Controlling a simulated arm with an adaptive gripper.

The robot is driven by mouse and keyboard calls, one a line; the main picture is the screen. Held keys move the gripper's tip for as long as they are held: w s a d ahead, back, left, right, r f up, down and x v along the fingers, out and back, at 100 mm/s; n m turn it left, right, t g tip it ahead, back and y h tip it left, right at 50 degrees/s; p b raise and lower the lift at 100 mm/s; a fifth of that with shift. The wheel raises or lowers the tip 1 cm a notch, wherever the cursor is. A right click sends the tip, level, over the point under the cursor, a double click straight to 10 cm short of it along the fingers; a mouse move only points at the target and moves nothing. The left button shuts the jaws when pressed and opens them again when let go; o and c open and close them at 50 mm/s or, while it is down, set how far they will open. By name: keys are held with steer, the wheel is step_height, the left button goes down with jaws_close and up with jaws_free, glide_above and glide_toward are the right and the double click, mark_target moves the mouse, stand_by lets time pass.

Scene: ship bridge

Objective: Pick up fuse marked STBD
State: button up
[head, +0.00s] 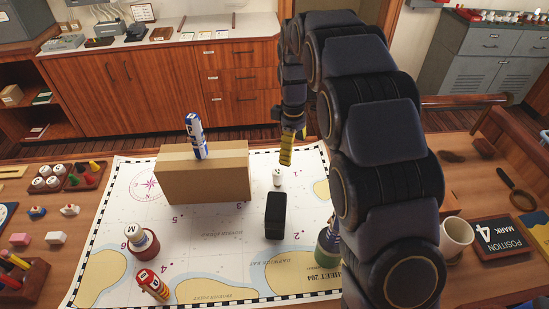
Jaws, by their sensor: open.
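I cannot read the marking STBD on any object. A small white cylinder (277,176) stands on the chart (210,236), just below and left of my gripper. My gripper (286,157) points down with its yellow fingertips above the chart; it is open, holds nothing visible and is apart from the cylinder. A red cylinder (152,285) with pale bands is at the chart's front left. A green-based object (327,247) is partly hidden behind my arm.
A black block (275,215) stands on the chart below my gripper. A white-topped piece on a dark red base (141,241) stands at left. A white mug (456,236) and a POSITION MARK plaque (503,239) lie right of my arm.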

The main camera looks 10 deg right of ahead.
mark_target(278, 171)
steer(key=w+a+f+n, duration=0.1)
steer(key=w+f+n, duration=0.1)
steer(key=w+f, duration=0.1)
steer(key=w+f+n, duration=0.1)
steer(key=w+f, duration=0.2)
steer(key=f, duration=0.2)
steer(key=w+a+f+n, duration=0.1)
steer(key=w+f+n, duration=0.1)
steer(key=w+f, duration=0.1)
steer(key=shift+w+a+f+n, duration=0.25)
steer(key=shift+a+f+n, duration=0.05)
steer(key=shift+f, duration=1.1)
steer(key=f, duration=0.6)
steer(key=shift+s+d+f, duration=0.2)
steer(key=shift+s+f, duration=0.05)
steer(key=shift+s, duration=0.05)
jaws_close()
